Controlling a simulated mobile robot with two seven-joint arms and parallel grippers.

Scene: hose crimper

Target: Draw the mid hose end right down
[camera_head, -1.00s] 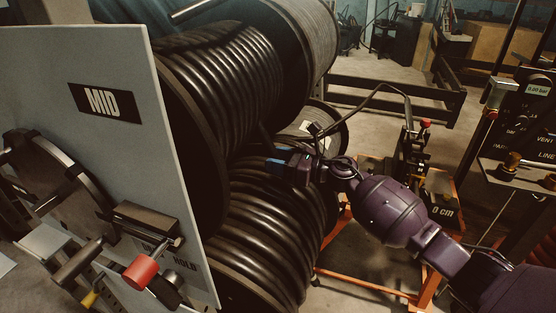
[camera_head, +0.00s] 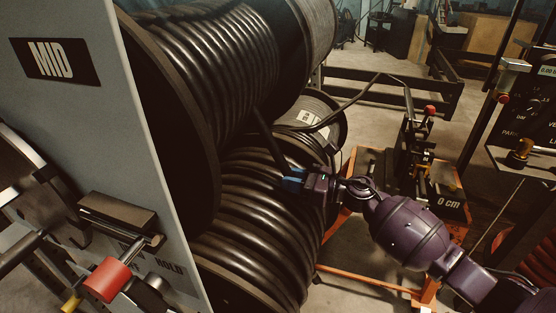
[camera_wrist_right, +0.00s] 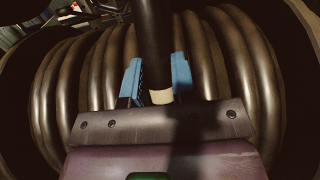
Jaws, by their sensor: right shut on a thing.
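The mid reel (camera_head: 215,60), wound with thick black hose, sits behind the grey panel with the MID label (camera_head: 55,62). A straight length of hose, the mid hose end (camera_head: 268,138), runs from this reel down to my right gripper (camera_head: 292,181). The gripper is in front of the lower reel's coils (camera_head: 250,220). In the right wrist view, the blue fingers (camera_wrist_right: 157,82) stand on either side of the hose end (camera_wrist_right: 155,40), which has a pale band (camera_wrist_right: 160,96) near its tip. My left gripper is not in view.
A red-knobbed lever (camera_head: 107,279) sticks out of the panel at lower left. A smaller reel (camera_head: 312,118) stands behind. An orange-framed stand (camera_head: 430,290) with a black device (camera_head: 412,150) is at right, near my right arm. Gauges (camera_head: 545,75) stand at far right.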

